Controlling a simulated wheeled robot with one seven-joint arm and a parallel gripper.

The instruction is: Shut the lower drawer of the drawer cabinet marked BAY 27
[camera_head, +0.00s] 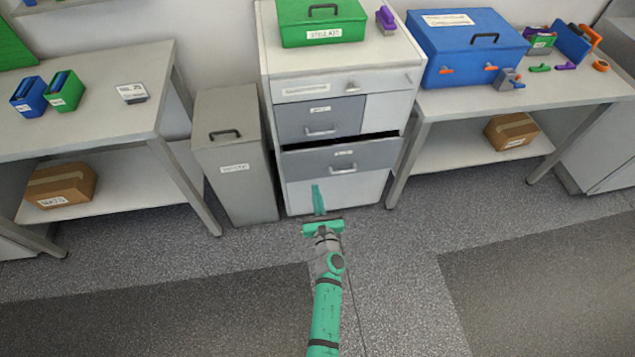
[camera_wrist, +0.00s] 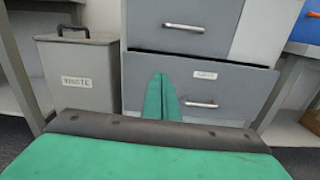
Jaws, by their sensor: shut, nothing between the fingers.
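The drawer cabinet (camera_head: 388,188) stands between two tables, with two grey drawers in its front. The lower drawer (camera_head: 367,156) is pulled partly out, with a dark gap along its top edge. It has a bar handle and a small label, too small to read; it also shows in the wrist view (camera_wrist: 235,86). The upper drawer (camera_head: 320,112) looks flush with the cabinet. My gripper (camera_head: 317,190) is shut and empty in front of the cabinet. In the wrist view its fingertips (camera_wrist: 161,76) overlap the lower drawer's front, left of the handle; I cannot tell whether they touch.
A grey lidded waste bin (camera_head: 235,190) stands close on the cabinet's left. A table leg (camera_head: 408,165) stands close on its right. A green case (camera_head: 322,36) sits on top of the cabinet. The floor in front is clear.

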